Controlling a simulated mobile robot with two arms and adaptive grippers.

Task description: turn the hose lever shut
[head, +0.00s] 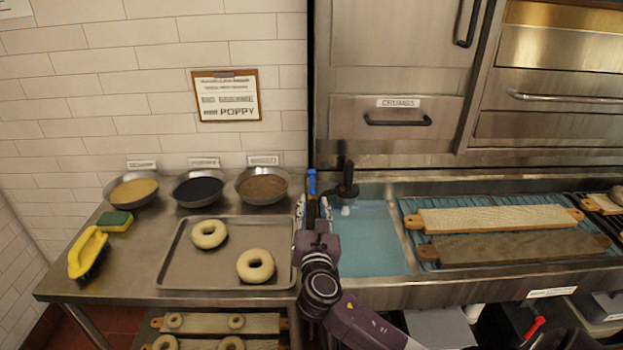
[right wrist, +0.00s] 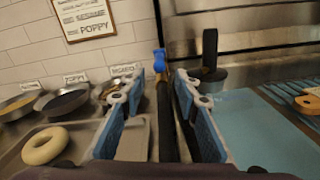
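The hose lever (head: 311,183) is a small upright blue handle at the left edge of the sink, behind my right gripper (head: 313,208). In the right wrist view the blue lever (right wrist: 159,60) stands just beyond the fingertips, near the middle. My right gripper (right wrist: 160,88) is open. Its blue-padded fingers are apart, with a dark upright post between them below the lever; I cannot tell whether they touch it. A black spout (head: 347,184) stands right of the lever over the water. My left gripper is not in the head view.
A sink of blue water (head: 372,235) lies right of the lever. Long boards (head: 495,218) lie on a rack at right.

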